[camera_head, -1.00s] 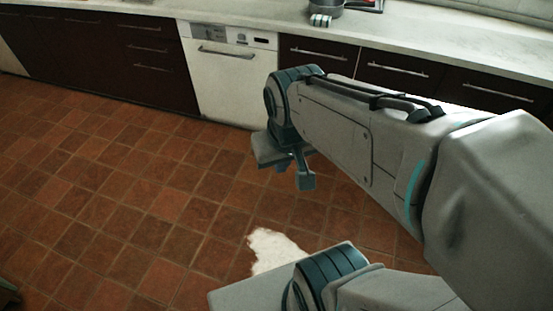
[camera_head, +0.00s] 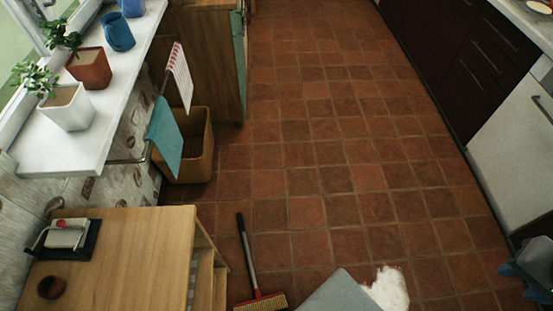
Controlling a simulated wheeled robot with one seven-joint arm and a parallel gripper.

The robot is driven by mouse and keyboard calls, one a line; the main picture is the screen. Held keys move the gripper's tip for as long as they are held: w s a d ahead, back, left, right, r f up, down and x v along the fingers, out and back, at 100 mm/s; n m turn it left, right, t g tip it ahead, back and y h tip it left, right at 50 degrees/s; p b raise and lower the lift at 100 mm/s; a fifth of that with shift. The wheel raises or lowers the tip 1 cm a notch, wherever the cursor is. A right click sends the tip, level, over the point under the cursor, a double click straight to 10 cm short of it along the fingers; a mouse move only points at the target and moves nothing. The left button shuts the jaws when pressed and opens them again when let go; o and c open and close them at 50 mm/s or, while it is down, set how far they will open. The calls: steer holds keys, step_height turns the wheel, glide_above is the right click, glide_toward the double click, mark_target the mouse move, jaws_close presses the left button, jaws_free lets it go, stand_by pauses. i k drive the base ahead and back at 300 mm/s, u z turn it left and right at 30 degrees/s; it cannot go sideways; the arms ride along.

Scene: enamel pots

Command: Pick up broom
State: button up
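The broom (camera_head: 252,262) lies on the tiled floor at the bottom, left of centre.
A wooden table (camera_head: 120,260) with shelves stands just left of the broom. A white spill (camera_head: 388,290) lies to its right. A wooden bin (camera_head: 195,150) stands farther back. Dark cabinets (camera_head: 440,60) and a white dishwasher (camera_head: 520,135) line the right. The middle floor is clear.

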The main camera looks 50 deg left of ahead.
mark_target(279, 302)
steer(key=i, duration=2.15)
steer(key=u, duration=4.75)
steer(key=i, duration=1)
